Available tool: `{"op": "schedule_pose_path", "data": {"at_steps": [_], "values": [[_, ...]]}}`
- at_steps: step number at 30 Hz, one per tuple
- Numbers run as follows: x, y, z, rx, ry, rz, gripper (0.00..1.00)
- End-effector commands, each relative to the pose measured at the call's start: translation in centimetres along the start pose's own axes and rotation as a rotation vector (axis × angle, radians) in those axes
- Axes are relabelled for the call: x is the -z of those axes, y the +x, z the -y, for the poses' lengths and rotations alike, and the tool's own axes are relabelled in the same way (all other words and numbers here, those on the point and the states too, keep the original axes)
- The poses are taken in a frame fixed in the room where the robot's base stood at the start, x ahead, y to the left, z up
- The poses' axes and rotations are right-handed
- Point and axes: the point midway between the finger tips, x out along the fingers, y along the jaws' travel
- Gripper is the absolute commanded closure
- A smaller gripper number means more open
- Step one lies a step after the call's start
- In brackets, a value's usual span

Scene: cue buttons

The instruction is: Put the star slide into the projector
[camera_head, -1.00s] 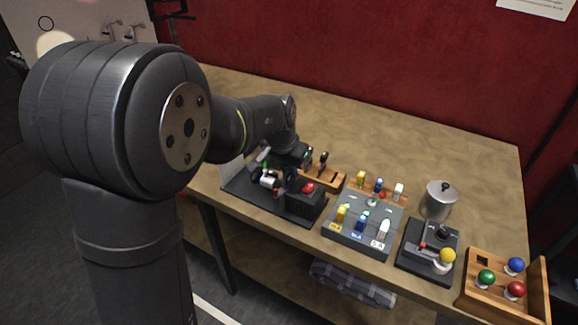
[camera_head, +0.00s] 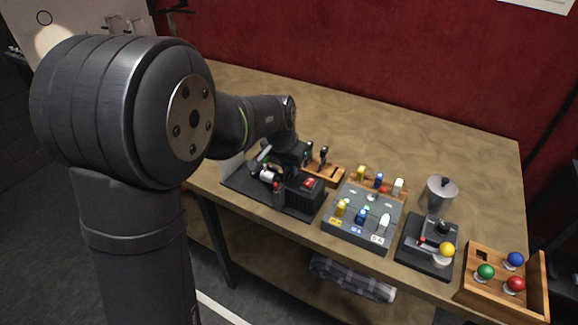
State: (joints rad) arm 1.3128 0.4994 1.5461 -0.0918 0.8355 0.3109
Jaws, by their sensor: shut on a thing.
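The projector (camera_head: 305,195) is a dark boxy device with a red button on top, standing on a black base plate (camera_head: 240,187) at the table's front edge. My gripper (camera_head: 277,178) is low over the base plate, just left of the projector's box. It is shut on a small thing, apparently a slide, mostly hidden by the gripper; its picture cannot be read. A wooden rack (camera_head: 328,175) behind the projector holds upright dark slides (camera_head: 323,154). Whether the held slide touches the projector cannot be told.
Right of the projector are a grey panel (camera_head: 348,232) with yellow, blue and white levers, a joystick box (camera_head: 420,259), a metal pot (camera_head: 441,197) and a wooden tray (camera_head: 485,293) with coloured balls. The back of the table (camera_head: 400,130) is clear.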

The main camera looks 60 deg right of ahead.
Motion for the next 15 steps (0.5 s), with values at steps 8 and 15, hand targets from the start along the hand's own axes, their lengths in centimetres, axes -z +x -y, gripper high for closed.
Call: {"op": "schedule_pose_path", "data": {"at_steps": [8, 15], "values": [[-0.08, 0.25, 0.00, 0.000, 0.000, 0.000, 1.00], [-0.12, 0.46, 0.00, 0.000, 0.000, 0.000, 0.82]]}}
